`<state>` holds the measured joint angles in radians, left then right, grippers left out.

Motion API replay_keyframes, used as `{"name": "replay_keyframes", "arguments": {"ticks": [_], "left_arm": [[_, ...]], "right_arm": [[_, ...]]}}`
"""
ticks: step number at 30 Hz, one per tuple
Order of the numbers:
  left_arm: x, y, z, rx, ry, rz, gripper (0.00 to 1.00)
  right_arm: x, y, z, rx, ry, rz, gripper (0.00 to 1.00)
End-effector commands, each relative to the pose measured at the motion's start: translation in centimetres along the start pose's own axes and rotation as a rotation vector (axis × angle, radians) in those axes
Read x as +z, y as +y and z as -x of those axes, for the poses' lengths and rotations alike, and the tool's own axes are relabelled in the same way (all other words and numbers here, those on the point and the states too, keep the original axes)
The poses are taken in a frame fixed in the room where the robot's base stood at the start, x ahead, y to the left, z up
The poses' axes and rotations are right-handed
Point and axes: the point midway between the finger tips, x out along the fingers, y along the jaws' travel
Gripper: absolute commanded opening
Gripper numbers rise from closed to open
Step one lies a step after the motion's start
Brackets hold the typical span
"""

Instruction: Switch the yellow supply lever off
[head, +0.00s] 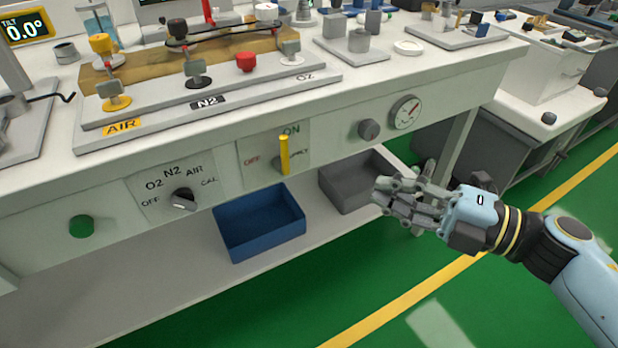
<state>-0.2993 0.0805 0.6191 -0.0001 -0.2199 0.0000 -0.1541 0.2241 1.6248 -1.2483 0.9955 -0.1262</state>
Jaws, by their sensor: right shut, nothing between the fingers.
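The yellow supply lever (285,153) is on a grey panel (254,150) on the cart's front face. It stands upright, its tip near the green ON mark at the top; a red OFF mark is to its left. My right gripper (378,190) is at the right, in front of the cart and clearly apart from the lever, to its right and lower in the picture. Its fingers point left and are shut with nothing between them. My left gripper is not in view.
A selector knob (184,198) and green button (81,226) are left of the lever. A small knob (369,129) and gauge (405,112) are to its right. A blue bin (262,222) and grey bin (345,185) sit on the shelf below. Valves stand on the worktop above.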

Motion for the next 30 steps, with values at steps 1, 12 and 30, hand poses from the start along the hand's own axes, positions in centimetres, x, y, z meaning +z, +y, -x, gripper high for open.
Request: {"name": "replay_keyframes", "arguments": {"ticks": [1, 12, 30], "left_arm": [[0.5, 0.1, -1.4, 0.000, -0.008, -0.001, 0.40], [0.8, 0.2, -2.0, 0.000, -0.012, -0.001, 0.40], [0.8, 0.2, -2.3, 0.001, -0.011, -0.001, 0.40]], "right_arm": [[0.3, -0.5, -0.2, -0.005, 0.011, 0.041, 0.00], [1.2, -0.1, -0.4, 0.003, 0.011, 0.065, 0.00], [1.1, -0.1, -7.2, 0.008, 0.009, 0.062, 0.00]]}}
